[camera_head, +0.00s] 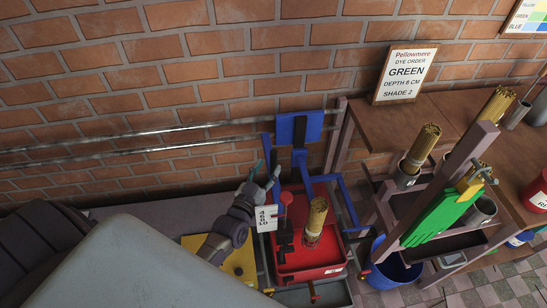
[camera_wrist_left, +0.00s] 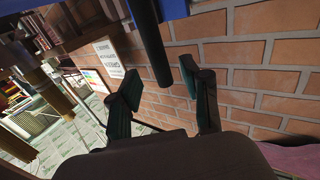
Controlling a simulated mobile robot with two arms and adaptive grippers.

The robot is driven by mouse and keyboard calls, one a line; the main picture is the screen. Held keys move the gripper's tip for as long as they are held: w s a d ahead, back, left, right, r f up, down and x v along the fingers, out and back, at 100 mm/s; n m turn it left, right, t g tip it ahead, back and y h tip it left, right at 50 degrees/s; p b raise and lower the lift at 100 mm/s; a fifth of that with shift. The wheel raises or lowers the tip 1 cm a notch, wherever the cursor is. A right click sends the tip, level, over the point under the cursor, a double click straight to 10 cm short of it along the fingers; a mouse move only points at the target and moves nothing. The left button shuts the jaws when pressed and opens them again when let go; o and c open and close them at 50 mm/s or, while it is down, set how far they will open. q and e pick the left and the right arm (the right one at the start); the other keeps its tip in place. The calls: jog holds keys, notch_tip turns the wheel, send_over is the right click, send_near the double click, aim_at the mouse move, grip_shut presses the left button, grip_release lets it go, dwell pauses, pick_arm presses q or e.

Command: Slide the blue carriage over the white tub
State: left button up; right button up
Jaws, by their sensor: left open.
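The blue carriage (camera_head: 300,127) hangs on the metal rails near their right end, with blue frame parts around the back and right of a red tub (camera_head: 312,262). My left gripper (camera_head: 266,176) is open beside that bar. In the left wrist view a dark round bar (camera_wrist_left: 150,45) lies ahead of and between the spread fingers of my left gripper (camera_wrist_left: 163,98); I cannot tell if they touch. I see no white tub; my arm hides part of the bench. My right gripper is out of view.
A yellow tub (camera_head: 238,258) is partly behind my left arm. A bundle of sticks (camera_head: 317,215) stands over the red tub, beside a white number card (camera_head: 266,218). Two rails (camera_head: 120,140) run left along the brick wall. A wooden rack with a green glove (camera_head: 440,215) stands right.

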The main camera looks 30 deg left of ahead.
aim_at(272, 161)
pick_arm(q)
jog(key=w, duration=0.4)
jog(key=shift+w+a, duration=0.15)
jog(key=shift+w, duration=0.25)
grip_shut()
